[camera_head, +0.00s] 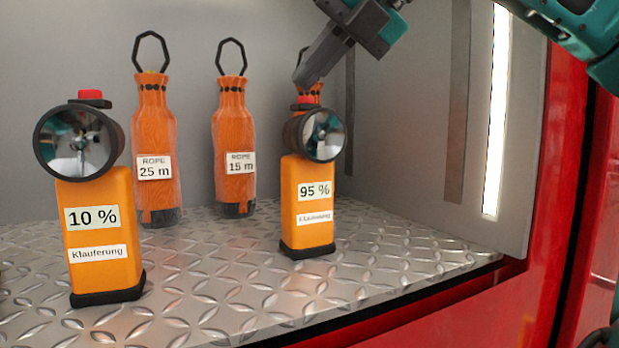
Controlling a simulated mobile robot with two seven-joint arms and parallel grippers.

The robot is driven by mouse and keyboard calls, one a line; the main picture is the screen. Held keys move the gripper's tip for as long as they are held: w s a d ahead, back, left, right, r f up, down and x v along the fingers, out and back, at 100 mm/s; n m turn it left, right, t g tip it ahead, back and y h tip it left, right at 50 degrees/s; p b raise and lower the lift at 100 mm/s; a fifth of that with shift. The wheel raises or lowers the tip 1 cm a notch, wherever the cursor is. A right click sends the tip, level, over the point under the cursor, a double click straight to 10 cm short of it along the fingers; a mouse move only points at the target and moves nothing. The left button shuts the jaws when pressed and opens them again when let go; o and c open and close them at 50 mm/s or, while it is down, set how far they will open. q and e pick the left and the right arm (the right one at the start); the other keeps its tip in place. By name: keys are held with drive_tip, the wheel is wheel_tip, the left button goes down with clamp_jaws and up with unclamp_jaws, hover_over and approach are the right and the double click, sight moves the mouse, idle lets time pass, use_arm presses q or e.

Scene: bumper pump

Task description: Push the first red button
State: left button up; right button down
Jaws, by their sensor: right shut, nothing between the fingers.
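Two orange lamps with black heads stand upright on a metal shelf. The left lamp (97,230), labelled "10 %", has a red button (90,94) on top, in clear view. The right lamp (307,205), labelled "95 %", has a red button (305,99) on top, partly hidden by my gripper. My right gripper (308,80) comes in from the upper right and is shut and empty. Its fingertips are right at the top of the right lamp; I cannot tell whether they touch the button. My left gripper is not in view.
Two orange rope bottles with black loops stand behind the lamps, "25 m" (154,135) and "15 m" (233,135). Another bottle is mostly hidden behind the right lamp. The diamond-plate shelf (400,245) is bare at right, bordered by a wall and red frame.

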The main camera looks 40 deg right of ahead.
drive_tip(key=shift+f, duration=0.35)
idle(0.3)
drive_tip(key=shift+r+p, duration=0.5)
